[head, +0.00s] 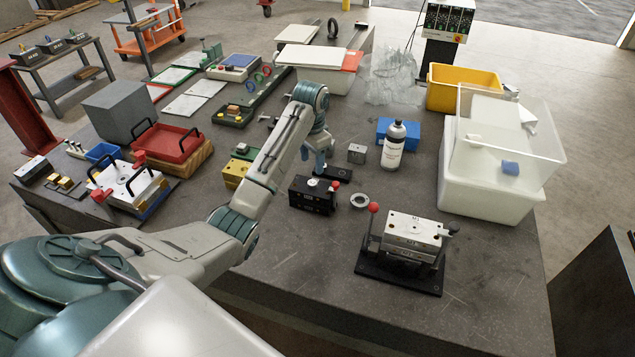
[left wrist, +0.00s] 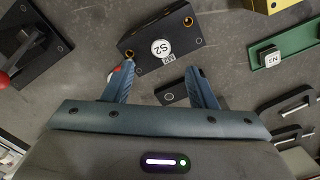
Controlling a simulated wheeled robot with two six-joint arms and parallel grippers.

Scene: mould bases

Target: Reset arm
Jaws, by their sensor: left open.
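My left arm reaches in from the left in the head view, and its gripper (head: 318,168) hangs low over the middle of the table. In the left wrist view the two fingers of my left gripper (left wrist: 163,78) stand apart with nothing held between them. A black block (left wrist: 172,28) with a round white S2 label lies just beyond the fingertips; it also shows in the head view (head: 312,197). A small dark plate (left wrist: 178,95) lies beneath the gap between the fingers. My right gripper is not in view.
A white mould block (head: 413,230) sits on a black stand with a red-knobbed lever. A white bottle (head: 394,148), a clear bin (head: 510,140) and a yellow bin (head: 462,88) stand to the right. A red tray (head: 166,142) is at left.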

